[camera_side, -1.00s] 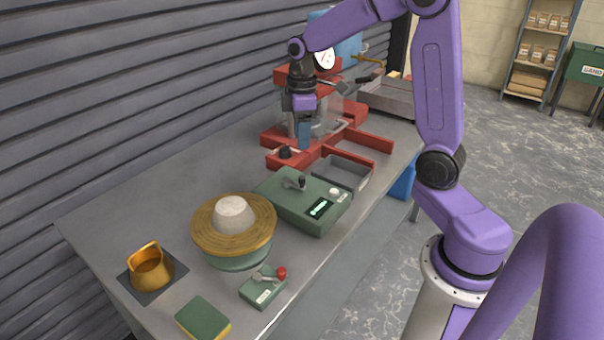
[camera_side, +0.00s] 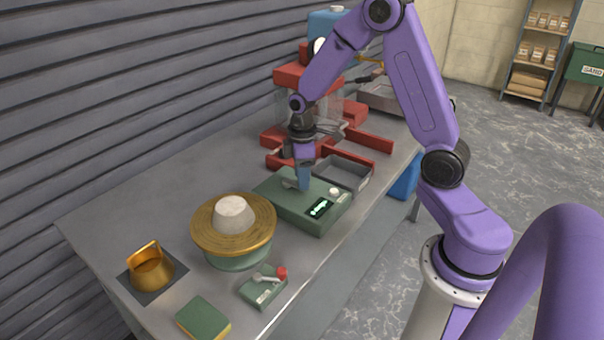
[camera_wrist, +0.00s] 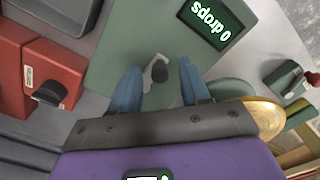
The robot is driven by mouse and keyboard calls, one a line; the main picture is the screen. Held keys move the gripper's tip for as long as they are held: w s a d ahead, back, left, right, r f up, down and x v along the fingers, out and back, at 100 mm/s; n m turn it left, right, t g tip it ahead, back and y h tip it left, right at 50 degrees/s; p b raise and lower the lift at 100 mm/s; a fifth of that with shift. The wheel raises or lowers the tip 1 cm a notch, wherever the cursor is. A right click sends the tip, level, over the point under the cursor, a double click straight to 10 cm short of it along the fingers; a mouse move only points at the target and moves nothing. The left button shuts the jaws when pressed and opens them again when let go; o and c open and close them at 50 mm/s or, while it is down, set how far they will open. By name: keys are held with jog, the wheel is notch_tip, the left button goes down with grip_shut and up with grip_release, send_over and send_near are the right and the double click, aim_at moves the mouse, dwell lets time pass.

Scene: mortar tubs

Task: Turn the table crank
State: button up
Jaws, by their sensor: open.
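The crank is a short metal arm with a black knob (camera_wrist: 159,71) on top of a green box (camera_side: 276,205). The box's display (camera_wrist: 215,22) reads "0 drops", upside down in the wrist view. A round brass table (camera_side: 205,241) bears a pale mortar cone (camera_side: 234,214) and stands left of the box. My gripper (camera_side: 303,186) points down at the crank and hides most of it in the side view. In the wrist view its blue fingers (camera_wrist: 160,88) are open, one on each side of the knob. I cannot tell whether they touch it.
A small green box with a red-knobbed lever (camera_side: 282,273) stands at the front. A brass ring mould (camera_side: 151,270) and a green-yellow sponge (camera_side: 203,319) are at the near left. A grey tray (camera_side: 345,173) and a red machine (camera_side: 376,141) stand behind the crank box.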

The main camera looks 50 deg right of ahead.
grip_shut()
jog(key=shift+a+m, duration=0.15)
jog(key=shift+m, duration=0.15)
jog(key=m, duration=0.1)
jog(key=a+m, duration=0.1)
jog(key=m, duration=0.1)
jog(key=shift+w+a+m, duration=0.2)
jog(key=shift+a+m, duration=0.1)
jog(key=m, duration=0.1)
jog(key=a+m, duration=0.1)
jog(key=m, duration=0.1)
jog(key=w+m, duration=0.1)
jog(key=shift+a+r+m, duration=0.1)
jog(key=shift+a+m, duration=0.2)
jog(key=shift+a, duration=0.05)
jog(key=w+m, duration=0.1)
jog(key=m, duration=0.1)
jog(key=w+a+m, duration=0.1)
jog(key=m, duration=0.2)
jog(key=shift+w+a, duration=0.1)
jog(key=shift+a, duration=0.05)
jog(key=w+m, duration=0.1)
jog(key=m, duration=0.1)
jog(key=w+m, duration=0.1)
jog(key=m, duration=0.2)
jog(key=shift+a, duration=0.1)
